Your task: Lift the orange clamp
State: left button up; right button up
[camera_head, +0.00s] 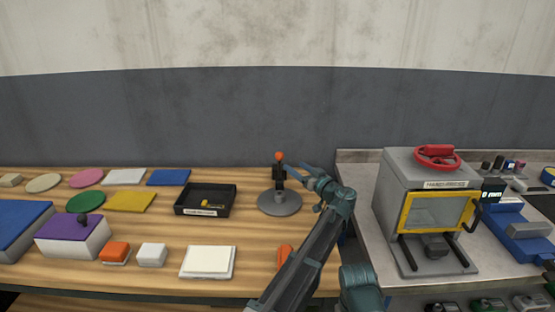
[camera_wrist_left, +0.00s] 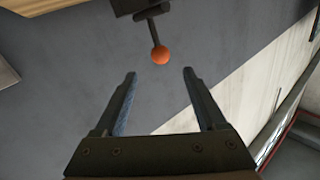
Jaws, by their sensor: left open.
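An orange ball knob (camera_head: 279,156) tops a black upright clamp lever (camera_head: 279,175) on a round grey base (camera_head: 279,204), on the wooden table. My left gripper (camera_head: 291,169) is open beside the lever's upper part, on its right, just below the knob. In the left wrist view the orange knob (camera_wrist_left: 160,55) shows just beyond the open fingertips (camera_wrist_left: 158,73), roughly centred between them, with nothing held. The dark lever (camera_wrist_left: 153,32) runs from the knob to a black body at the top edge. I cannot tell the exact gap. My right gripper is not in view.
A black tray (camera_head: 190,210) stands left of the base. A white pad (camera_head: 208,262) lies in front. An orange piece (camera_head: 284,256) is partly hidden by my left arm. The grey hand press (camera_head: 400,180) with its red wheel (camera_head: 437,155) stands right.

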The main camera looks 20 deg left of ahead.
pick_arm(q)
send_over(280, 167)
jog(key=a, duration=0.2)
jog(key=shift+s+d+r, duration=0.1)
jog(key=shift+s, duration=0.1)
dwell(0.5)
grip_shut()
dwell(1.2)
